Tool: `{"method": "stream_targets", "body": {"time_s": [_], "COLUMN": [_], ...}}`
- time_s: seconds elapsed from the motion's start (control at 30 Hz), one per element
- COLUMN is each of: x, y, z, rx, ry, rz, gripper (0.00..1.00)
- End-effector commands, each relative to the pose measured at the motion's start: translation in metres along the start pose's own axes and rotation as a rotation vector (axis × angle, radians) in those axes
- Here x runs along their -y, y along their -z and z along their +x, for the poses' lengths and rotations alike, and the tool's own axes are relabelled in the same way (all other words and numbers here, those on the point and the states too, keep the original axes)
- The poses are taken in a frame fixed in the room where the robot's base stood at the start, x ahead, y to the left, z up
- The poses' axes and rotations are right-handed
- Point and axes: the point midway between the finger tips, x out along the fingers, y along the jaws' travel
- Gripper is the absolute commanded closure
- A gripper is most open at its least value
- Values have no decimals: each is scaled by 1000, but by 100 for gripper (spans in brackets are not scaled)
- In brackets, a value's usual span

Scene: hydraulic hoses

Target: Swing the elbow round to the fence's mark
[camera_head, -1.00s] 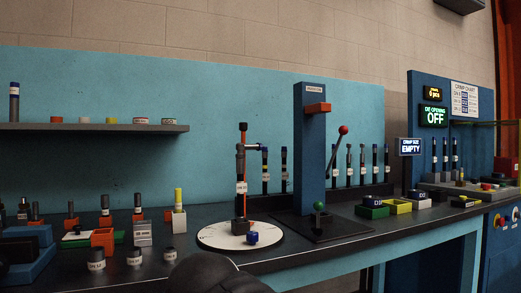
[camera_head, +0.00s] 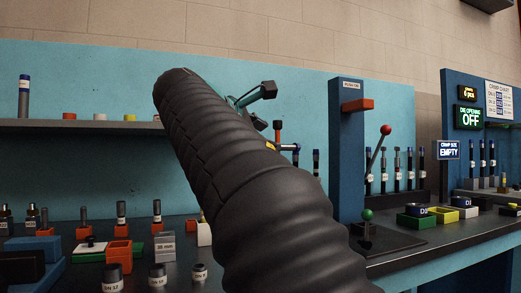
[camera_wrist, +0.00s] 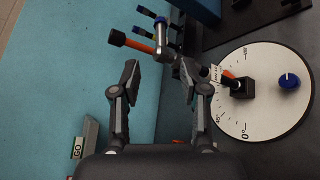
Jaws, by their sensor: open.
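The silver elbow (camera_wrist: 161,42) shows in the wrist view at the top of the upright hose stand, beside an orange post with a black end (camera_wrist: 125,40). A blue-ended arm points off the elbow. My arm hides the dial in the head view.
A blue press column (camera_head: 346,150) with a red-knobbed lever (camera_head: 386,130) stands right of the elbow. Several upright hoses stand behind it. Small blocks and fittings crowd the bench's left side. A shelf (camera_head: 90,124) runs along the teal wall.

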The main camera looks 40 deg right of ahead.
Motion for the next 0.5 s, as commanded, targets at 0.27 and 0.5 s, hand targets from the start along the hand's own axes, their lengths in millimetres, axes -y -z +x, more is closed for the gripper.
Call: {"method": "stream_targets", "body": {"time_s": [0.27,0.5], "x": [2,1], "y": [-1,1], "z": [46,89], "rx": [3,-1], "ry": [4,2], "rz": [1,1], "gripper": [55,55]}}
